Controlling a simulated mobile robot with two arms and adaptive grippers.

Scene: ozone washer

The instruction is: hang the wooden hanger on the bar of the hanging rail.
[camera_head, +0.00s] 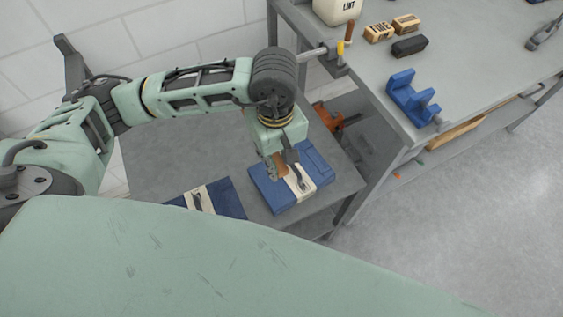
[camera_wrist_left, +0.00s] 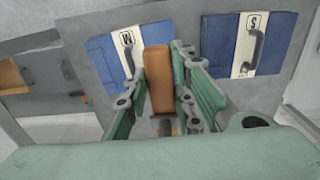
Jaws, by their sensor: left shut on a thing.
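My left gripper (camera_head: 281,164) hangs over the blue folders or cases on the low grey surface. It is shut on a brown wooden piece (camera_wrist_left: 158,78), which stands between the green fingers in the left wrist view. The piece shows only in part, and I cannot tell whether it is the hanger. In the head view it is a small brown patch (camera_head: 280,164) over the right blue case. I cannot make out a hanging rail in either view. My right gripper is not in view.
Two blue cases with cream bands and dark handles lie below, one left (camera_head: 222,197) and one right (camera_head: 312,160). A grey workbench (camera_head: 470,75) stands right, with a blue fixture (camera_head: 412,98), several blocks and a LINT container (camera_head: 337,10). A short grey rod (camera_head: 312,53) juts from its corner.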

